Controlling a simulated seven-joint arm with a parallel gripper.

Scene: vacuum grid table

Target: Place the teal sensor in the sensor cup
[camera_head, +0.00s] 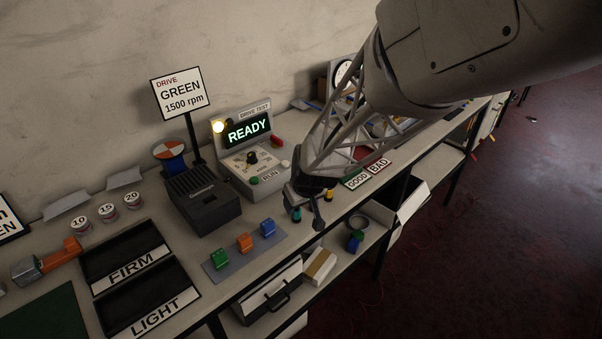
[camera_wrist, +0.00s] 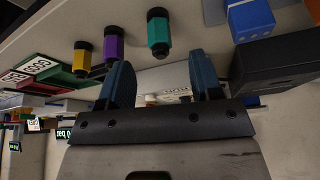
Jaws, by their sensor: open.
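The teal sensor (camera_wrist: 158,32) is a short teal body with a black end, in the upper middle of the wrist view. In the head view, the teal sensor (camera_head: 296,215) shows near the table's front edge, just below my gripper (camera_head: 314,188). In the wrist view my gripper (camera_wrist: 162,78) is open, its two blue fingers apart with nothing between them. The teal sensor appears beyond the fingertips, apart from them. A purple sensor (camera_wrist: 113,44) and a yellow sensor (camera_wrist: 82,58) stand in a row beside it. I cannot pick out the sensor cup for certain.
The drive test console (camera_head: 252,170) reads READY. A dark box (camera_head: 203,200) stands left of it. Green, orange (camera_head: 245,243) and blue blocks sit on a grey strip in front. GOOD (camera_head: 356,180) and BAD (camera_head: 378,165) signs lie right of my gripper.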

